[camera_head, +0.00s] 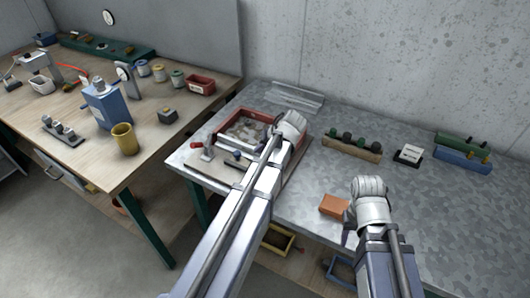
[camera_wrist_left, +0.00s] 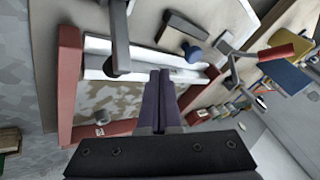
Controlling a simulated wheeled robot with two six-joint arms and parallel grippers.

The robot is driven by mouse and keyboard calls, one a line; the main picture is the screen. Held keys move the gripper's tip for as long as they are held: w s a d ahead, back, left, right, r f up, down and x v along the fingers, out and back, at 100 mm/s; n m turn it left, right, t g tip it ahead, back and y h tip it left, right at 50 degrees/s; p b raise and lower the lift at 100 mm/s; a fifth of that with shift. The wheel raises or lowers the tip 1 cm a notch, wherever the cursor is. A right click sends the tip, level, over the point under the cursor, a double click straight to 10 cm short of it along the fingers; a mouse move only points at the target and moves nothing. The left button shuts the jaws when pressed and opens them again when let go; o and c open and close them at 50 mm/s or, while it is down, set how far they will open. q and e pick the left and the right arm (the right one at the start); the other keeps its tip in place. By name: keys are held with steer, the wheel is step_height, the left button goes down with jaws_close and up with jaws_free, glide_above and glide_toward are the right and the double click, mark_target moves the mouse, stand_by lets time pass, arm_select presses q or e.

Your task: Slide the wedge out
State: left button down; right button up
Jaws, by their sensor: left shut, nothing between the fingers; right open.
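I cannot pick out the wedge for certain. A red frame (camera_head: 216,139) lies at the left end of the grey table, with a mottled brown-and-pale panel (camera_head: 243,131) inside. In the left wrist view the frame (camera_wrist_left: 68,85) shows close, with a white bar (camera_wrist_left: 100,45) along one inner side and the panel (camera_wrist_left: 110,103) beside it. My left gripper (camera_wrist_left: 160,75) is shut and empty, its tips over the white bar; I cannot tell whether they touch. My right gripper (camera_head: 348,232) is open over the table, next to an orange-brown block (camera_head: 333,205).
A red-handled lever (camera_head: 197,146) and a blue knob (camera_wrist_left: 193,53) stand beside the frame. A rack with dark knobs (camera_head: 352,146), a small white-labelled block (camera_head: 409,155) and a green-and-blue rack (camera_head: 463,151) stand further right. A wooden bench (camera_head: 75,140) with tools is at left.

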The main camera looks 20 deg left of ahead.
mark_target(234, 145)
arm_select(q)
steer(key=shift+b+x, duration=0.45)
steer(key=shift+x, duration=0.6)
arm_select(e)
step_height(234, 145, down, 2)
arm_select(q)
steer(key=shift+s+a+f, duration=0.1)
steer(key=shift+s+a, duration=0.15)
steer(key=shift+a, duration=0.25)
steer(key=shift+s+a, duration=0.25)
steer(key=shift+a, duration=0.2)
steer(key=shift+s+a+f, duration=0.1)
steer(key=shift+s+a, duration=0.15)
steer(key=shift+a, duration=0.5)
steer(key=a, duration=0.5)
steer(key=shift+w+a, duration=0.2)
steer(key=shift+a, duration=0.1)
arm_select(e)
steer(key=shift+d, duration=0.1)
